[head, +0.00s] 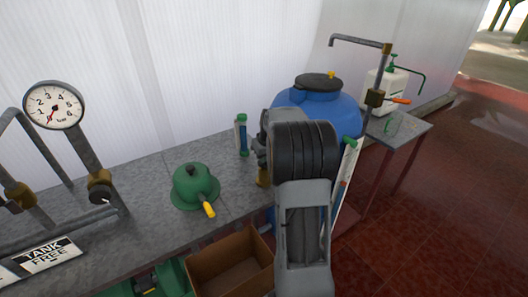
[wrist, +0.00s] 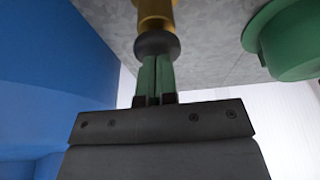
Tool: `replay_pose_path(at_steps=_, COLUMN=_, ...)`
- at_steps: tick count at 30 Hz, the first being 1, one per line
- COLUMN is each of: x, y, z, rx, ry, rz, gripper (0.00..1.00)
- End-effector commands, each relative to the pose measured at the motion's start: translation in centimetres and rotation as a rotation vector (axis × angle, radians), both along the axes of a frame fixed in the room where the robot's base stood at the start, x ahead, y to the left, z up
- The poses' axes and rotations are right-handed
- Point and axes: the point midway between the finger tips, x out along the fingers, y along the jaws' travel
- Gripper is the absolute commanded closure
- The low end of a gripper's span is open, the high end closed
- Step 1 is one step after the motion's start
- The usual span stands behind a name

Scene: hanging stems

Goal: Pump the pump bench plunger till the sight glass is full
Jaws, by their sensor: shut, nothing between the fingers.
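The pump bench (head: 150,170) is a grey counter along the wall. The plunger has a dark round knob (wrist: 157,44) above a brass body (wrist: 156,12), seen close in the wrist view. Part of the brass body (head: 262,178) shows beside my arm in the head view. My gripper (wrist: 155,62) is shut and empty, its green fingertips at the knob; I cannot tell whether they touch it. A small upright sight glass (head: 241,135) with green ends and blue inside stands on the bench left of my arm; its exact level is too small to read.
A green dome (head: 193,186) with a yellow handle stands left of the plunger. A gauge (head: 54,106) and pipes are farther left. A blue barrel (head: 340,104) stands behind my arm. An open cardboard box (head: 230,262) is below the bench.

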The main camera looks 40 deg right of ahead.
Motion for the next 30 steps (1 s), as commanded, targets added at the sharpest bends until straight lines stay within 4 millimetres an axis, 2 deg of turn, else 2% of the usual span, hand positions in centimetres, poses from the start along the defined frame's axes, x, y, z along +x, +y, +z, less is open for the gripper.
replay_pose_path(at_steps=6, x=-0.2, y=0.1, z=-0.2, rx=0.006, ry=0.010, rz=0.000, gripper=1.00)
replay_pose_path(at_steps=10, x=-0.1, y=0.2, z=0.8, rx=0.005, ry=0.009, rz=0.001, gripper=1.00)
replay_pose_path(at_steps=16, x=0.0, y=0.4, z=4.8, rx=0.003, ry=0.004, rz=0.006, gripper=1.00)
replay_pose_path(at_steps=30, x=-2.3, y=0.4, z=12.0, rx=0.000, ry=0.000, rz=0.004, gripper=1.00)
